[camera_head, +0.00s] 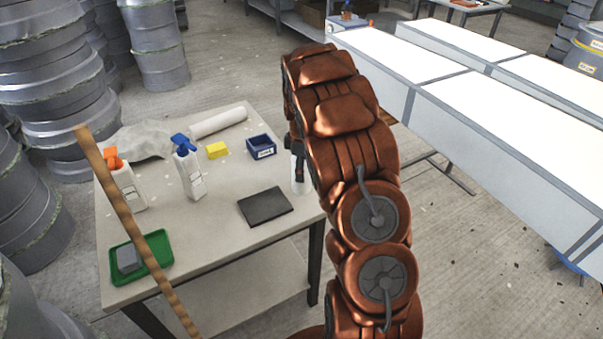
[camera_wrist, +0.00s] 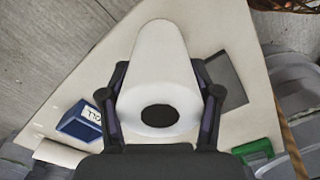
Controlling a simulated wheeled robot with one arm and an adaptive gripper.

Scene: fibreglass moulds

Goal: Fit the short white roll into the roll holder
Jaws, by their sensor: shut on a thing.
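My gripper (camera_wrist: 160,78) is shut on the short white roll (camera_wrist: 160,62), with one finger on each side of it. The roll's round end with a dark hole faces the wrist camera. In the head view the roll (camera_head: 298,172) shows as a white strip beside my arm, over the table's right edge area; my arm hides part of it. The roll holder seems to be the small open blue box (camera_head: 261,146) with a white label, standing on the table to the left of the roll. It also shows in the wrist view (camera_wrist: 75,122), left of my gripper, apart from the roll.
The table (camera_head: 215,215) also carries a long white roll (camera_head: 218,122), a yellow block (camera_head: 217,150), a blue-topped spray bottle (camera_head: 190,170), an orange-topped bottle (camera_head: 128,185), a dark flat pad (camera_head: 265,207) and a green tray (camera_head: 155,262). Bare tabletop lies between the box and pad.

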